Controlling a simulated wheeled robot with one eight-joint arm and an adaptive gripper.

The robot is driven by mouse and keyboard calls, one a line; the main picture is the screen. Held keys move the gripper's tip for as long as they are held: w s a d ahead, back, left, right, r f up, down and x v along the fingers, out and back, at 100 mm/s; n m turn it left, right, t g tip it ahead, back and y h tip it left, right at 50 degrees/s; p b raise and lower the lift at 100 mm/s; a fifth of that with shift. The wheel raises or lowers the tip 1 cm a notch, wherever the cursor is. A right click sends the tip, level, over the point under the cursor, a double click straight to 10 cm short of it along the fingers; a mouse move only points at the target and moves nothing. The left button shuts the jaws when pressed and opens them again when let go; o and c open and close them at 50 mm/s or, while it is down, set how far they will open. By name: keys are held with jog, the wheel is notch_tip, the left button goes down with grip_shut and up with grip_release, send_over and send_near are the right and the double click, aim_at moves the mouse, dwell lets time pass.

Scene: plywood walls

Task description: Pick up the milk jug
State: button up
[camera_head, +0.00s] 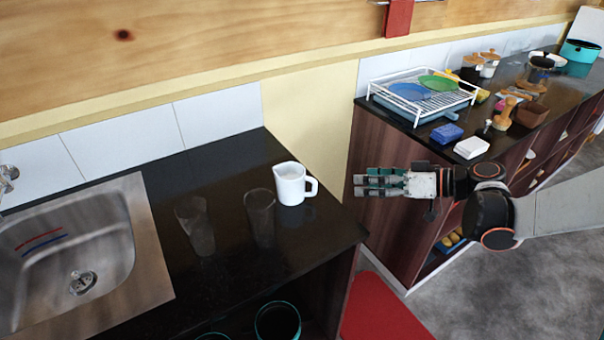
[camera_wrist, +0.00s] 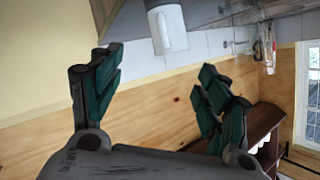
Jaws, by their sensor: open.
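The white milk jug (camera_head: 292,184) stands upright on the dark counter near its right end, its handle toward the right. My gripper (camera_head: 362,181) is to the right of the jug, over the gap between the two counters, pointing left toward it and apart from it. In the wrist view the jug (camera_wrist: 167,28) appears at the top, ahead of and between the fingers. My gripper (camera_wrist: 155,88) is open, with nothing between its green-padded fingers.
Two clear glasses (camera_head: 260,216) stand left of and in front of the jug. A steel sink (camera_head: 75,250) is at the left. A dish rack (camera_head: 425,92) with plates stands on the right counter. A red object (camera_head: 385,310) is below the gap.

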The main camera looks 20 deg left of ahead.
notch_tip(320, 180, down, 3)
jog(key=w+a+n+g+y, duration=0.1)
jog(key=n+y, duration=0.2)
jog(key=n+g+y+b, duration=0.1)
jog(key=n, duration=0.1)
send_near(310, 179)
jog(key=a, duration=0.5)
jog(key=shift+w+f, duration=0.1)
jog(key=shift+w, duration=0.2)
jog(key=a, duration=0.1)
jog(key=a+b, duration=0.1)
jog(key=a, duration=0.1)
jog(key=a+b, duration=0.1)
jog(key=shift+s+a+f, duration=0.1)
jog(key=shift+a+f, duration=0.15)
jog(key=shift+a+r, duration=0.1)
jog(key=shift+a, duration=0.25)
grip_shut()
